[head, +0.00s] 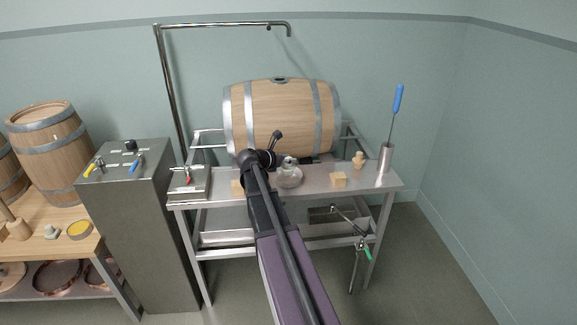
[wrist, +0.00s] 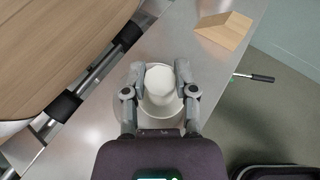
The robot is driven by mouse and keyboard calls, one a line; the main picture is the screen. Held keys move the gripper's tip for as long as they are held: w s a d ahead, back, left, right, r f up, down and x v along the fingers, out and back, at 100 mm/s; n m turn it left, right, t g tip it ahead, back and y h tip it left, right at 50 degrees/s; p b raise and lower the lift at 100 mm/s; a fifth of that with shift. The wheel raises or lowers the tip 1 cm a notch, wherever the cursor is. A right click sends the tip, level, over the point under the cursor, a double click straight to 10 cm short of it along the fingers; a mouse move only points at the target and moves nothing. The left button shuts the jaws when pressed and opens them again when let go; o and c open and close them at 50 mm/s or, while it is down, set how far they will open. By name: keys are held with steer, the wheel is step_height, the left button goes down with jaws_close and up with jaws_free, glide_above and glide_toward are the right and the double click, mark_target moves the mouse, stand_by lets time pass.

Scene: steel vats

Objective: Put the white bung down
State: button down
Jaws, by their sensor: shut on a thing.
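The white bung (wrist: 160,80) is a pale round plug seen from above in the wrist view. My gripper (wrist: 160,72) is shut on it, one finger on each side. A round pale grey vessel (wrist: 158,116) shows directly below and around the bung; whether the bung touches it is unclear. In the head view this vessel (head: 289,179) stands on the steel stand (head: 312,186), in front of the barrel (head: 285,108). There my gripper (head: 282,161) is at the vessel's top, small and partly hidden by my arm, and the bung is hard to make out.
A wooden wedge (head: 338,180) lies right of the vessel, with a wooden bung (head: 359,161) and a steel cylinder (head: 384,160) holding a blue-handled tool farther right. A steel tap (head: 289,31) hangs overhead. A control cabinet (head: 130,220) stands left. Bare steel lies between vessel and wedge.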

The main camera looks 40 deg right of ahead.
mark_target(285, 165)
steer(key=shift+w+d, duration=0.15)
steer(key=shift+w, duration=0.1)
steer(key=shift+w+d+f+b, duration=0.2)
steer(key=shift+w+f+b, duration=0.1)
steer(key=shift+f+b, duration=1.55)
steer(key=shift+f, duration=0.15)
steer(key=shift+c, duration=2)
jaws_free()
steer(key=shift+r, duration=0.2)
steer(key=shift+a+r, duration=0.1)
steer(key=shift+a, duration=0.05)
steer(key=p+v, duration=0.4)
steer(key=v, duration=0.7)
steer(key=shift+a+r+p, duration=0.15)
steer(key=shift+a+p, duration=0.15)
